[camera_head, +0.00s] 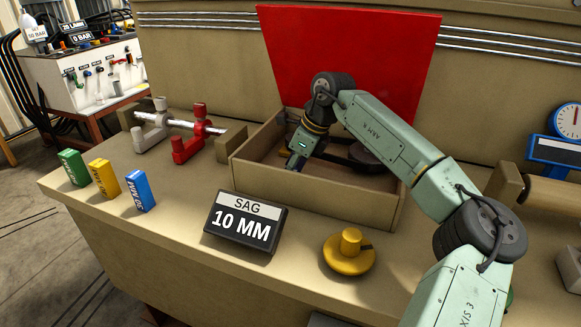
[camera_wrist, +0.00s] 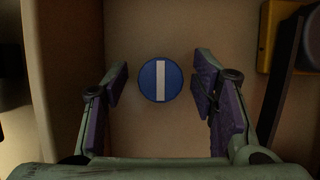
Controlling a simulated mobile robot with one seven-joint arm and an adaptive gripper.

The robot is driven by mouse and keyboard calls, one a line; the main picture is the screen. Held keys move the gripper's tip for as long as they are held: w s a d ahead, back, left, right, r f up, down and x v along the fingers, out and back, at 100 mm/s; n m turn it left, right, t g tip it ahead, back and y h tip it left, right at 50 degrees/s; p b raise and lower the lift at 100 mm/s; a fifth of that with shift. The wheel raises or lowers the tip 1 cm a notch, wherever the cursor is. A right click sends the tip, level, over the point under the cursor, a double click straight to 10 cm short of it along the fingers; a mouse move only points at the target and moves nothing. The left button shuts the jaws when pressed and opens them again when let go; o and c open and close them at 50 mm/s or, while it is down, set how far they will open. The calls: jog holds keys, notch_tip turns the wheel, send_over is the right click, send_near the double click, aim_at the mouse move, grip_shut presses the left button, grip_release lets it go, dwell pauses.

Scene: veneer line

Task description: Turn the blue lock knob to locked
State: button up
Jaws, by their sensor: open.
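The blue lock knob (camera_wrist: 160,81) is a round disc with a white stripe. It shows in the wrist view, on a tan surface, with its stripe upright in the picture. My gripper (camera_wrist: 159,90) is open, with one purple-padded finger on each side of the knob and a gap on both sides. In the head view my gripper (camera_head: 296,161) reaches down into an open tan box (camera_head: 300,205) with a raised red lid (camera_head: 350,60). The knob is hidden there behind the box wall and my gripper.
A yellow part (camera_wrist: 268,36) and a dark bar stand right of the knob in the wrist view. On the bench are a "SAG 10 MM" display (camera_head: 245,221), a yellow knob (camera_head: 349,252), small coloured blocks (camera_head: 105,178), and red and grey clamps (camera_head: 190,135).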

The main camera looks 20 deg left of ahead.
jog(key=shift+f, duration=0.2)
jog(key=c, duration=1.1)
jog(key=shift+c, duration=0.2)
